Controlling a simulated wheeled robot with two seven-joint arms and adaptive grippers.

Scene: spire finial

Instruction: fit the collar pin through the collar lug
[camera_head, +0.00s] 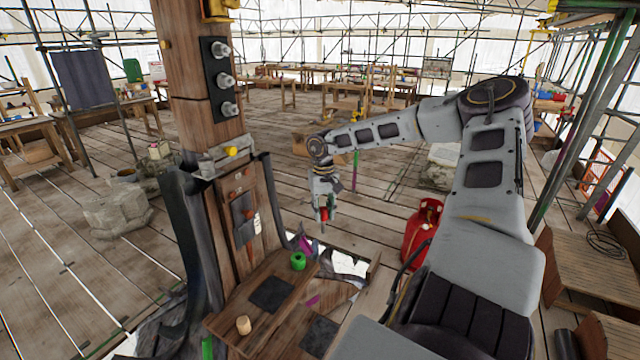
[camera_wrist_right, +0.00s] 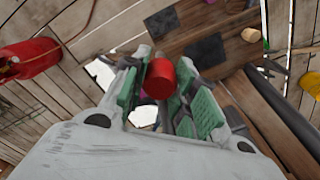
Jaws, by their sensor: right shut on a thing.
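My right gripper (camera_head: 323,208) hangs pointing down in the open space right of the wooden post (camera_head: 200,90). It is shut on a red-ended pin (camera_head: 322,214), which I take to be the collar pin. In the right wrist view the pin's round red end (camera_wrist_right: 159,79) shows between the green-padded fingers (camera_wrist_right: 165,100); the rest of it is hidden. A grey metal fitting with a yellow knob (camera_head: 231,151) sits at the post, well left of the gripper. I cannot tell which part is the collar lug. My left gripper is not in view.
A red gas bottle (camera_head: 421,228) stands on the floor to the right. Open plank floor lies behind the gripper.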

